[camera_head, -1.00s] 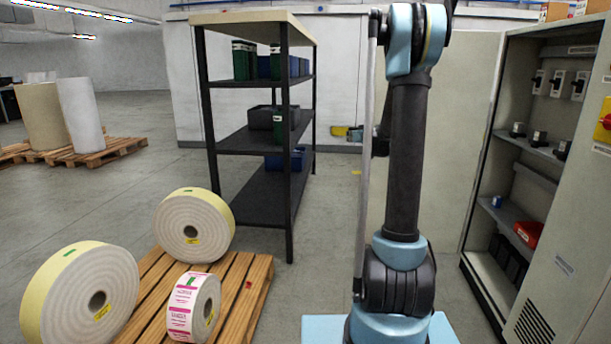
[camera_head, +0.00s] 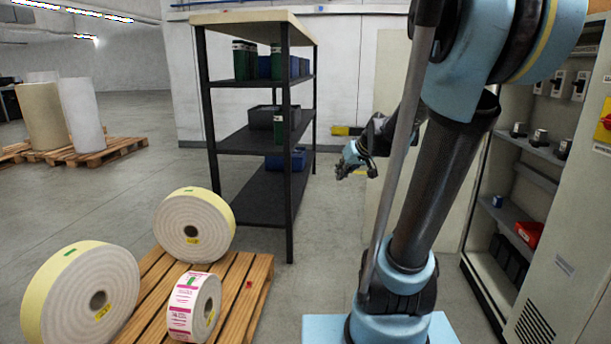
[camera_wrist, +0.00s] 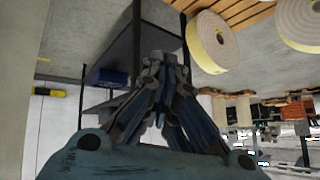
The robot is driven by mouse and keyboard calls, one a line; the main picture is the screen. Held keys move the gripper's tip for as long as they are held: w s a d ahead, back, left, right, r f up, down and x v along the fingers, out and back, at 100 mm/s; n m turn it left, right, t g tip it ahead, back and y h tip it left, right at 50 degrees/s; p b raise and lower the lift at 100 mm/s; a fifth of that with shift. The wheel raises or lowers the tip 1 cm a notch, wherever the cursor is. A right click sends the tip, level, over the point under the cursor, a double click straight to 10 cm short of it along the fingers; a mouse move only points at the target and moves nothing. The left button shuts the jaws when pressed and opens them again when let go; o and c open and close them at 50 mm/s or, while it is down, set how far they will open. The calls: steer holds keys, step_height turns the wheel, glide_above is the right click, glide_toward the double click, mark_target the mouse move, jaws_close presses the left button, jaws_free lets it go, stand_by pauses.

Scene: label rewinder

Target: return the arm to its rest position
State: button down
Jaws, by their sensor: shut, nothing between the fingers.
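My arm stands on its light blue base at the right of the head view. Its dark lower link leans up to the right, and the large blue joint is close to the camera. My gripper (camera_head: 347,168) hangs in the air behind the arm, to the right of the shelf rack (camera_head: 289,190). In the wrist view my gripper (camera_wrist: 160,62) has its fingers together, with nothing between them. It touches nothing that I can see. Part of the forearm is hidden behind the upper arm.
A pallet (camera_head: 240,290) with large label rolls (camera_head: 194,228) stands at the left front. An open cabinet (camera_head: 560,262) with switches and a red item (camera_head: 528,233) stands close at the right. The floor between pallet and arm is clear.

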steer(key=s+d+f+m+g+h, duration=0.1)
steer(key=s+f, duration=0.3)
steer(key=s, duration=0.5)
steer(key=s+d+f+m+g+h, duration=0.1)
steer(key=s+d+f+g+h, duration=0.1)
steer(key=s, duration=0.7)
steer(key=s+d+f+m+g+h, duration=0.1)
steer(key=s+d+f+g, duration=0.1)
steer(key=s+f, duration=0.5)
steer(key=shift+s+d+h, duration=0.4)
steer(key=shift+s+d, duration=0.5)
steer(key=shift+s, duration=0.3)
